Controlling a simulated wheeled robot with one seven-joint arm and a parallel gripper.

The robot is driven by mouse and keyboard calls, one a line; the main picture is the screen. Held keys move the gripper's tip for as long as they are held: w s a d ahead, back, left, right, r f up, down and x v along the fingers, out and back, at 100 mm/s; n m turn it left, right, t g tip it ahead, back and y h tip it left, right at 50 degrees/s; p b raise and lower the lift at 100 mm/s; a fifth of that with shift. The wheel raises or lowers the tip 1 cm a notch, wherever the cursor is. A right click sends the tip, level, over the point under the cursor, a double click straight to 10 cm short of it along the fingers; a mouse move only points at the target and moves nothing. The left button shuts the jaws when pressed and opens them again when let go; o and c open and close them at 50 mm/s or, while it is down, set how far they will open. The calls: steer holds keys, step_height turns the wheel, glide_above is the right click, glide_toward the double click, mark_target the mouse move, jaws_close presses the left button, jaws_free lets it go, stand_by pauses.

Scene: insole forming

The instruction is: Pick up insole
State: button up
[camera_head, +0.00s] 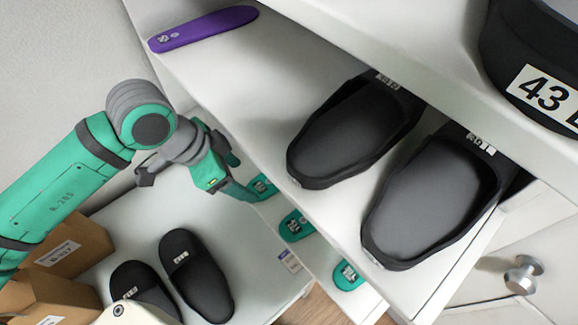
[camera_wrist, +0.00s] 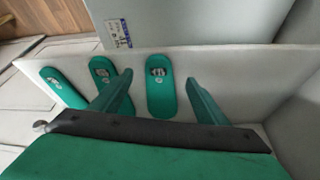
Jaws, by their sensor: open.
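Several insoles are in view. Three green insoles lie in a row on a narrow lower white shelf: a near-left one (camera_head: 262,186), a middle one (camera_head: 295,225) and a right one (camera_head: 348,275). In the wrist view, one green insole (camera_wrist: 163,90) lies between the spread fingers of my gripper (camera_wrist: 160,78); another (camera_wrist: 108,72) is partly behind the left finger, and a third (camera_wrist: 62,87) is farther left. My gripper (camera_head: 246,176) is open and empty beside the row's left end. A purple insole (camera_head: 203,29) lies on the upper shelf.
Two large black shoe-shaped forms (camera_head: 345,135) (camera_head: 425,205) sit on the upper white shelf (camera_head: 235,75), overhanging the row's right side. Two black slippers (camera_head: 195,275) and cardboard boxes (camera_head: 62,255) are at lower left.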

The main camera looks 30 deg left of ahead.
mark_target(256, 188)
steer(key=shift+x, duration=2.95)
steer(key=shift+s, duration=0.1)
steer(key=shift+c, duration=0.6)
steer(key=c, duration=1)
